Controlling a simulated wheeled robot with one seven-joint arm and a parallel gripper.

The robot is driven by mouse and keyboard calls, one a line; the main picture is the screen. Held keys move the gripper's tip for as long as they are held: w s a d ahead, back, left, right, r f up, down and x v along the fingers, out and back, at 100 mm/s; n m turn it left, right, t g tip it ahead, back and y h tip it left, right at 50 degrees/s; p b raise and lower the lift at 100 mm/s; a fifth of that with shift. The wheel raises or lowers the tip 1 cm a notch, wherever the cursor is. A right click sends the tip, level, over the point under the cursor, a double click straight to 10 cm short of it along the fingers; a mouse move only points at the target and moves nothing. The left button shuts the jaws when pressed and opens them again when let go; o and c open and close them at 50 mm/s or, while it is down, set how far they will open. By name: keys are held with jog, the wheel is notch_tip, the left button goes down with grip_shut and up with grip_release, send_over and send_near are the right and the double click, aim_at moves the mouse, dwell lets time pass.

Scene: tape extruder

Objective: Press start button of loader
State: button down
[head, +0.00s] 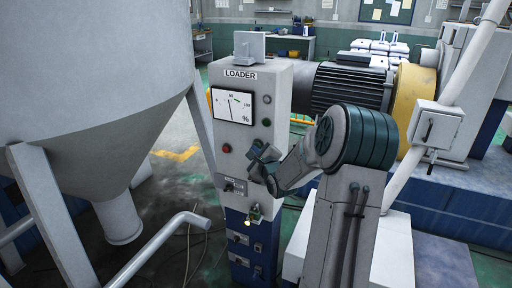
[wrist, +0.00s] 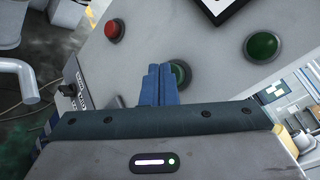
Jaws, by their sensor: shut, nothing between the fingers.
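The loader (head: 282,92) is a tall grey panel with a "LOADER" label in the head view. A green button (wrist: 182,72) sits right behind my fingertips in the wrist view, partly hidden by them; in the head view it is a small dark spot by my gripper (head: 257,152). My gripper (wrist: 161,72) is shut and empty, its blue fingers pointing at the panel face at that button. I cannot tell whether the tips touch it. A second green button (wrist: 262,46) is to the right in the wrist view. No button label is readable.
A red button (wrist: 115,30) is left of my fingers, and a black knob (wrist: 67,90) is lower on the panel. A percent gauge (head: 233,107) is above. A large grey hopper (head: 90,90) stands at left, and a motor (head: 350,88) is behind the panel.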

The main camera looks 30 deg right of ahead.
jog(key=shift+w+d, duration=0.25)
jog(key=shift+d, duration=0.05)
dwell(0.4)
jog(key=shift+s+a, duration=0.6)
jog(key=shift+a, duration=0.1)
jog(key=shift+s+a, duration=0.8)
jog(key=shift+a, duration=0.2)
jog(key=shift+s+a, duration=0.75)
jog(key=shift+a, duration=0.25)
